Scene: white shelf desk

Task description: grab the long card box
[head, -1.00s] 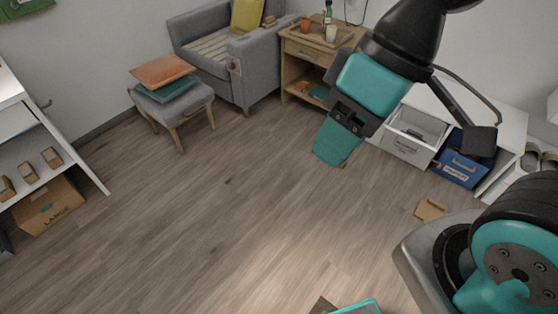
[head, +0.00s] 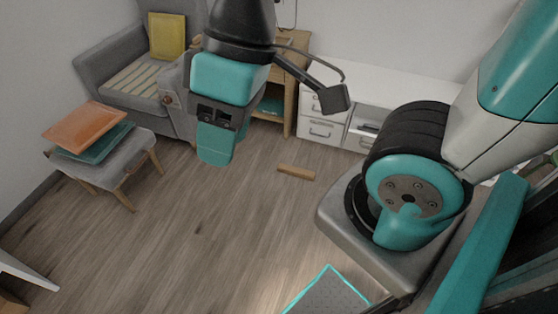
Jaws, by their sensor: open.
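A long, narrow tan card piece (head: 297,172) lies on the wood floor near the middle of the head view, in front of the white drawers. It looks like the long card box, but it is small here and I cannot make out its details. My gripper (head: 217,150) hangs in the air, pointing down, to the left of this piece in the picture. Its teal fingers are open, overlap in this view and hold nothing that I can see. The gripper and the tan piece appear apart.
A white drawer unit (head: 322,118) and a wooden cabinet (head: 290,100) stand at the back. A grey armchair (head: 110,60) and a grey stool (head: 95,175) with orange and teal cushions are at left. A white shelf edge (head: 25,272) shows lower left.

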